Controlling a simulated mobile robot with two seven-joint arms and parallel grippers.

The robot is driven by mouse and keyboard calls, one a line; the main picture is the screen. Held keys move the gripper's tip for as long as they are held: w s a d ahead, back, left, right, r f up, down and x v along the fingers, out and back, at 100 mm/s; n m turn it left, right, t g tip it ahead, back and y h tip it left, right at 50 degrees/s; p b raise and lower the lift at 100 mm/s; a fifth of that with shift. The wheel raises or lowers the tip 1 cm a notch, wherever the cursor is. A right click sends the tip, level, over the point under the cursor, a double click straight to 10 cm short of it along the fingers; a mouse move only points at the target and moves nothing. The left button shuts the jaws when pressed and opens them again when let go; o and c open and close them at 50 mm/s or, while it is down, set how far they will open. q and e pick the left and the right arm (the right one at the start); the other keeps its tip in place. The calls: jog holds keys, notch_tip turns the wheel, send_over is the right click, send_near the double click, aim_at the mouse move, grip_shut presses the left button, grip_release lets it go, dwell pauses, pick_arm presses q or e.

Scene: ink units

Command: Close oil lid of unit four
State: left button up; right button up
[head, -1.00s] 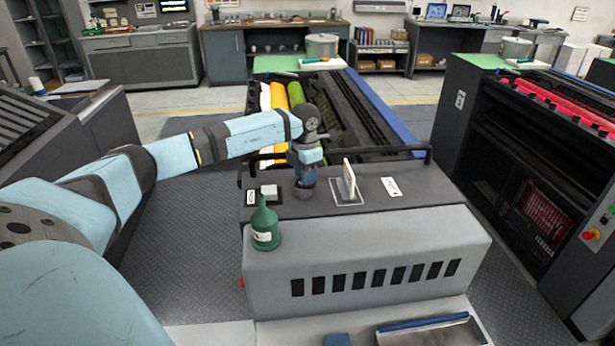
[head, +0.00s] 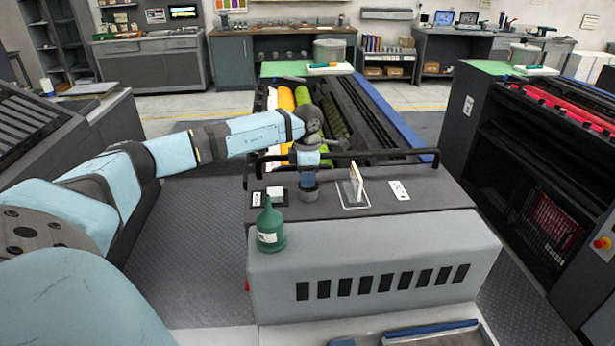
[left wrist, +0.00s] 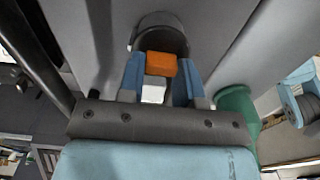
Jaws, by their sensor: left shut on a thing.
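My left gripper (head: 308,192) points down at the grey top of the unit (head: 430,205). In the left wrist view its blue fingers (left wrist: 159,70) are shut around a small orange block (left wrist: 161,64) with a white block (left wrist: 154,91) beside it. A dark rounded part (left wrist: 160,28) shows just beyond the orange block. In the head view the gripper hides what it holds. A pale upright flap (head: 356,184) stands tilted in a thin frame to the right of the gripper, apart from it. I cannot tell which part is the oil lid. My right gripper is out of view.
A green bottle (head: 270,228) stands at the unit's front left; it also shows in the left wrist view (left wrist: 237,112). A small white block (head: 275,195) sits left of the gripper. A black rail (head: 400,152) runs behind. Another dark unit (head: 535,170) stands at right.

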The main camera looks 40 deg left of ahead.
pick_arm(q)
jog(key=o, duration=0.9)
jog(key=shift+r, duration=0.15)
notch_tip(320, 180, up, 14)
jog(key=shift+f+b, duration=0.15)
jog(key=shift+b, duration=0.5)
